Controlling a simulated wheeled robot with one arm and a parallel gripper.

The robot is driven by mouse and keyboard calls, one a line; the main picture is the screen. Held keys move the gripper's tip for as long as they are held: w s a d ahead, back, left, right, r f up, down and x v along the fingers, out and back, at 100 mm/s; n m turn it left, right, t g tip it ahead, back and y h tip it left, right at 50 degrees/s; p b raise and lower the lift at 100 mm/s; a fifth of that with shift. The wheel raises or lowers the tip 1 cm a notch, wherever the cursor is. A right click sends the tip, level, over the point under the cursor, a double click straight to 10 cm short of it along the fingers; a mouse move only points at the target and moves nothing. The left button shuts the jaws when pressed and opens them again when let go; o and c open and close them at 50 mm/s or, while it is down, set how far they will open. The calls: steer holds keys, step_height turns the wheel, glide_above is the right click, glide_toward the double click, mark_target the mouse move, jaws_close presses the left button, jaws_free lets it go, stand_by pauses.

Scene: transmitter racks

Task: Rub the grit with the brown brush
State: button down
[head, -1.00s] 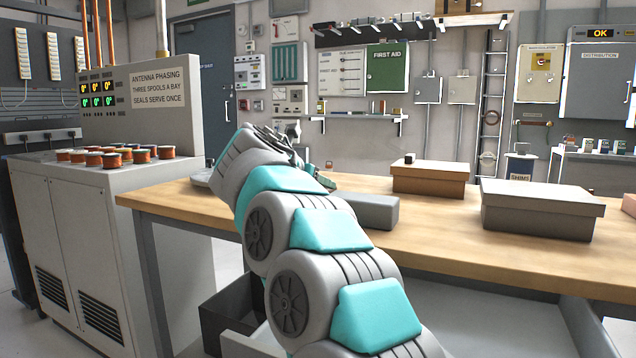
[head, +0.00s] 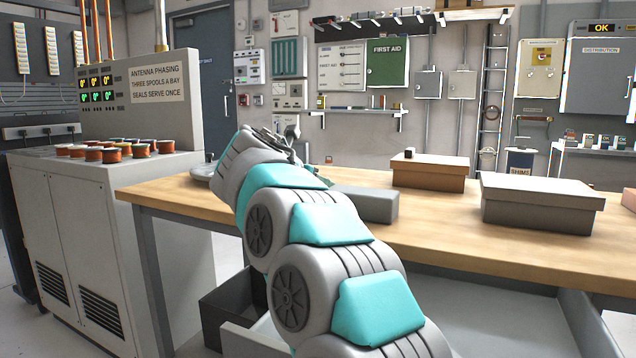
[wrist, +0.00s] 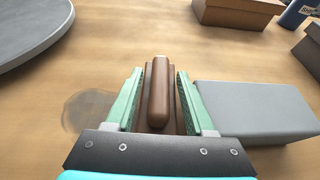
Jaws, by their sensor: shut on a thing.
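The brown brush (wrist: 158,108) is between the two green fingers of my gripper (wrist: 159,76), in the middle of the wrist view. My gripper is shut on it, above the wooden bench. A dull, greyish see-through patch (wrist: 86,112) lies on the bench just left of the gripper; it may be the grit, but I cannot tell for sure. Part of the patch is hidden behind the gripper. In the head view my arm hides the brush and the patch; only the back of my gripper (head: 292,150) shows in part.
A long grey block (wrist: 255,108) lies close to the right of the gripper. A round grey plate (wrist: 28,32) is at the upper left. A brown box (head: 430,177) and a grey lidded box (head: 540,207) stand farther right on the bench (head: 440,238). Bare wood lies ahead.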

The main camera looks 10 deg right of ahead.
steer(key=shift+w+a+r+p, duration=0.25)
steer(key=shift+w+a+p, duration=0.55)
steer(key=shift+p, duration=0.65)
steer(key=shift+w+a+f+p, duration=0.15)
steer(key=shift+w+a+p, duration=0.05)
steer(key=shift+a+p, duration=0.3)
steer(key=shift+w+a, duration=0.1)
steer(key=shift+a, duration=0.05)
